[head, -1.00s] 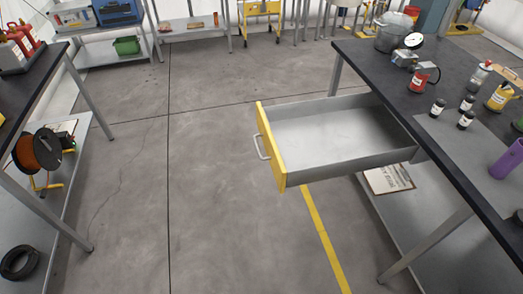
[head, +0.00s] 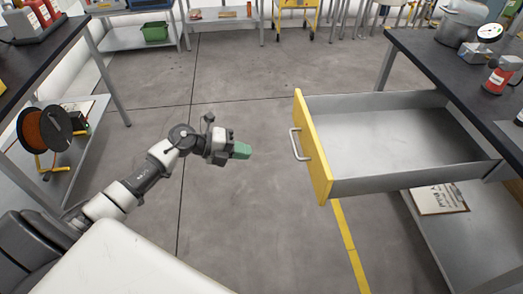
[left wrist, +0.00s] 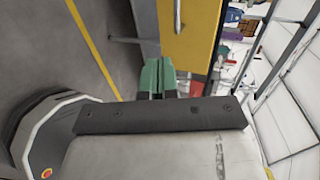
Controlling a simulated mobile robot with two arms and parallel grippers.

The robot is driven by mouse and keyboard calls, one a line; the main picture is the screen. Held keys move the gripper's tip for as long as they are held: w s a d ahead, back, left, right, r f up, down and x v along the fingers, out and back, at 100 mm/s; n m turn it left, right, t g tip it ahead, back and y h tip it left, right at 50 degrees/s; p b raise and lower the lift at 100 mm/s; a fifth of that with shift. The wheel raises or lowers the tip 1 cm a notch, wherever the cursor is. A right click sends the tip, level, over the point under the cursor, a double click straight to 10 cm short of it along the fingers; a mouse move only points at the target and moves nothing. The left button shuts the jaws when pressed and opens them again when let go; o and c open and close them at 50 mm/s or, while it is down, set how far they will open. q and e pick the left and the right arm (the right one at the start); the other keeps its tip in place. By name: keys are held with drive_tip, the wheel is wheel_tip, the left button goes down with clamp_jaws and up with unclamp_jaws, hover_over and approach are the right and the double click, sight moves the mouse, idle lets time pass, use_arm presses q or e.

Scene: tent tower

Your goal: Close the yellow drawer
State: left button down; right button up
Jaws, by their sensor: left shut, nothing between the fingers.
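The yellow drawer (head: 312,150) is pulled far out of the dark-topped workbench on the right. Its grey tray (head: 395,128) looks empty, and a metal handle (head: 299,145) sits on its yellow front. My left gripper (head: 241,150) has green fingers, is shut and empty, and is left of the drawer front with a gap between them. In the left wrist view the green fingers (left wrist: 158,78) point toward the yellow drawer front (left wrist: 190,30), with part of the handle at its top. My right gripper is not in view.
The workbench (head: 450,75) holds a pot, a gauge and bottles. A clipboard (head: 438,199) lies on its lower shelf. Another bench with a cable reel (head: 42,130) stands at left. The floor between is clear, with a yellow line (head: 350,245).

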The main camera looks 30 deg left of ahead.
use_arm(q)
drive_tip(key=r+x, duration=0.2)
drive_tip(key=x, duration=0.9)
drive_tip(key=shift+p+x, duration=0.35)
drive_tip(key=shift+x, duration=0.4)
drive_tip(key=shift+r, duration=0.15)
